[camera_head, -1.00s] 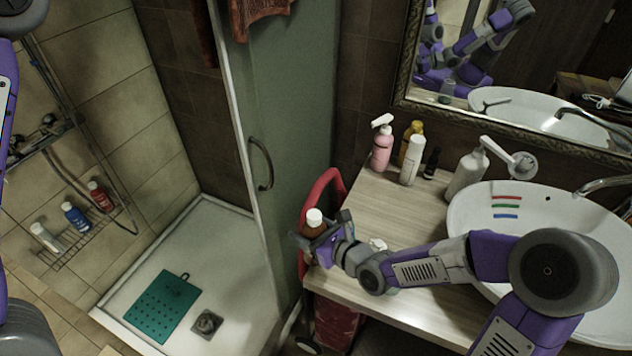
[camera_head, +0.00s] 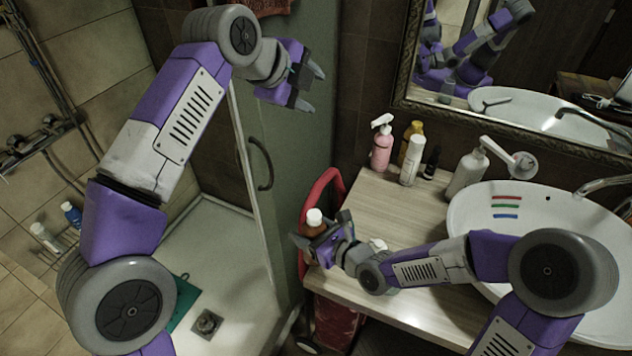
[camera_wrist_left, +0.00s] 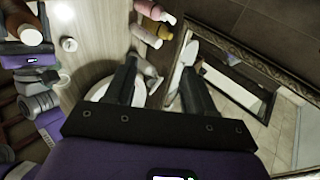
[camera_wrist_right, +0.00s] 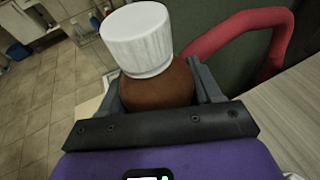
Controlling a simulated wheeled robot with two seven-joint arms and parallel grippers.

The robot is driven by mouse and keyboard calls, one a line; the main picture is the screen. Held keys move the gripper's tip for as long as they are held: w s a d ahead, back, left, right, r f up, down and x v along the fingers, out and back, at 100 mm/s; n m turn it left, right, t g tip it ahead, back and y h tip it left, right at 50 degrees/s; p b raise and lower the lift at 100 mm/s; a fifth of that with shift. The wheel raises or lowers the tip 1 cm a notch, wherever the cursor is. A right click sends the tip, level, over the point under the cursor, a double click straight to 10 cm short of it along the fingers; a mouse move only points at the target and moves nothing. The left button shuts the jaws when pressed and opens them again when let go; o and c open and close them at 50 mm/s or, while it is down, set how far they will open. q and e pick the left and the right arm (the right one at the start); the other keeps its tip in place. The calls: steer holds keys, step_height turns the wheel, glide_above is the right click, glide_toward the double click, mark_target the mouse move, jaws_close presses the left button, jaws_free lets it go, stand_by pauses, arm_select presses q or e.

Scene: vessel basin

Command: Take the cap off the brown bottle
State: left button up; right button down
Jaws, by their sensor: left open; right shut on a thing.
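The brown bottle (camera_head: 313,228) with its white cap (camera_head: 314,216) is held upright by my right gripper (camera_head: 316,240) at the left end of the counter. In the right wrist view the bottle (camera_wrist_right: 158,92) sits between the fingers, with the ribbed white cap (camera_wrist_right: 137,40) on it, above them. The bottle (camera_wrist_left: 28,14) and cap (camera_wrist_left: 31,37) also show in the left wrist view at the upper left. My left gripper (camera_head: 308,88) is open and empty, higher than the bottle and up by the shower glass.
The counter (camera_head: 372,213) holds a pink pump bottle (camera_head: 381,150), a white bottle (camera_head: 411,162), a yellow bottle (camera_head: 415,128) and a white dispenser (camera_head: 466,174) at the back. The basin (camera_head: 560,205) is at right. A red curved rail (camera_head: 318,190) stands beside the bottle.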

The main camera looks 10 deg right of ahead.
arm_select(q)
steer(key=s+d+f+m+g+y, duration=0.1)
steer(key=s+f+m+g+y, duration=0.3)
steer(key=f+m, duration=0.45)
steer(key=m+g+y, duration=0.3)
steer(key=m, duration=0.1)
glide_above(316, 213)
step_height(316, 213, down, 8)
steer(key=shift+r, duration=0.25)
steer(key=shift+f, duration=3.8)
